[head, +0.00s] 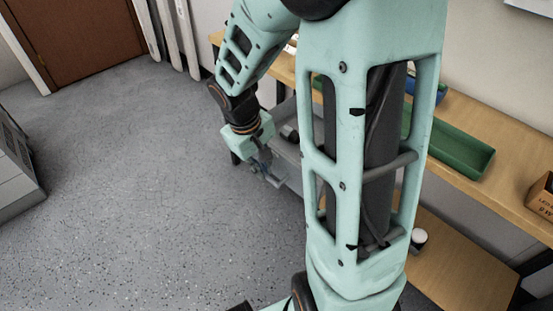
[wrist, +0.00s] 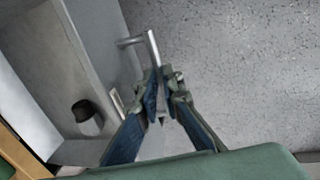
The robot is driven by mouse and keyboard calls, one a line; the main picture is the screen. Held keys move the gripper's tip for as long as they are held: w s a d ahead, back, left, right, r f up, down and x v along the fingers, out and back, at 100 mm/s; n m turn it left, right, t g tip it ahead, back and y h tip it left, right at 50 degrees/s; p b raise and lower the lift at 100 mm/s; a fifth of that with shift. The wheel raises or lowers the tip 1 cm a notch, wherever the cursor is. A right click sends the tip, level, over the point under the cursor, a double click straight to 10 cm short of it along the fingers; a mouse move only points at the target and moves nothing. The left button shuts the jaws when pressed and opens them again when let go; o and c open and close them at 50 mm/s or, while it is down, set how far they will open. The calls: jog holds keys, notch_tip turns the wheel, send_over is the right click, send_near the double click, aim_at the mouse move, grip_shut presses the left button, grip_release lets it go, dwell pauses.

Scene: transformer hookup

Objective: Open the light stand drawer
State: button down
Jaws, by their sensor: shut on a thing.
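The grey light stand drawer (head: 285,170) stands pulled out from under the wooden worktop in the head view, partly hidden by my arm. In the wrist view its open inside (wrist: 62,72) shows at the left. A metal bar handle (wrist: 153,46) stands off the drawer's outer front. My gripper (wrist: 164,80) has its blue fingers closed around one end of this handle. In the head view my gripper (head: 268,173) is at the drawer's front, small and hard to make out.
A dark round-topped object (wrist: 84,112) is inside the drawer. A green tray (head: 460,150) and a cardboard box (head: 541,196) stand on the wooden worktop (head: 510,205). A white-topped cup (head: 418,238) is on the lower shelf. The speckled floor (head: 130,190) in front is clear.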

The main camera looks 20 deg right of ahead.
jog(key=shift+s+a, duration=0.15)
jog(key=shift+a, duration=0.35)
jog(key=c, duration=2)
grip_release()
jog(key=shift+f, duration=0.15)
jog(key=shift+c, duration=0.2)
jog(key=shift+s, duration=0.1)
notch_tip(320, 180, up, 12)
jog(key=a, duration=0.2)
jog(key=shift+s, duration=0.3)
jog(key=shift+w+a, duration=0.1)
